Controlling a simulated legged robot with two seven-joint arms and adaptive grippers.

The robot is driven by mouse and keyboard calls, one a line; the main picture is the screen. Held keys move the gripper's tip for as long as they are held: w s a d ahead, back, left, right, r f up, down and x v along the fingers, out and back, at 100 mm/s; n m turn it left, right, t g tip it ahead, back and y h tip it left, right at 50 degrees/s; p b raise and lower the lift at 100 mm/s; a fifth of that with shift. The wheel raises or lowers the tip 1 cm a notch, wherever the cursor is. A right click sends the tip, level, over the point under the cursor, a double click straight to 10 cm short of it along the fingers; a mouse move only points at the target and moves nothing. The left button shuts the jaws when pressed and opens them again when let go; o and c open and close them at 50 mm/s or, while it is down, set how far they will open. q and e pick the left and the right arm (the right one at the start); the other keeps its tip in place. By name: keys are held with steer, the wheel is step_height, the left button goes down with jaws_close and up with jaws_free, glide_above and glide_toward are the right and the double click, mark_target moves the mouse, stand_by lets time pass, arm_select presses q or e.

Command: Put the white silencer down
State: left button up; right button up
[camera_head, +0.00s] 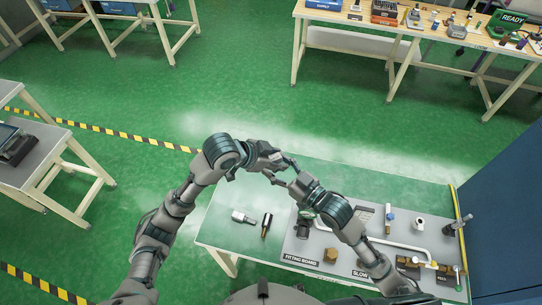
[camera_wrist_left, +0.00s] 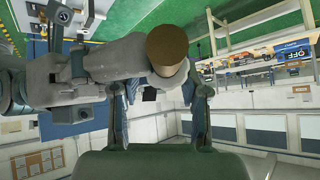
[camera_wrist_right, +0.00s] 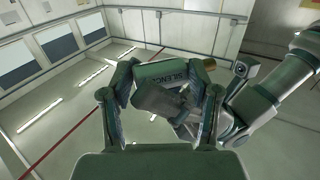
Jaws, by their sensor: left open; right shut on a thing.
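My right gripper (camera_head: 292,178) is shut on a silencer, raised above the bench. In the right wrist view the silencer (camera_wrist_right: 168,74) lies across between the fingers, with lettering starting "SILENC"; it looks grey-green in the shade, so I cannot confirm white. A round brass-brown end (camera_wrist_left: 167,46) shows in the left wrist view near my left fingertips. My left gripper (camera_head: 272,160) is open close beside the right one; whether it touches the silencer is unclear. A white fitting with a grey tip (camera_head: 243,217) lies on the bench, beside a black one with an orange-brown tip (camera_head: 267,224).
The green bench top (camera_head: 225,238) has bare room around the two loose parts. The grey fitting board (camera_head: 318,243) on the right carries a brass hex part (camera_head: 331,255), pipes and valves. A blue wall or cabinet (camera_head: 505,190) stands at the right.

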arm_select(q)
jaws_close()
arm_select(e)
steer(key=o, duration=1.3)
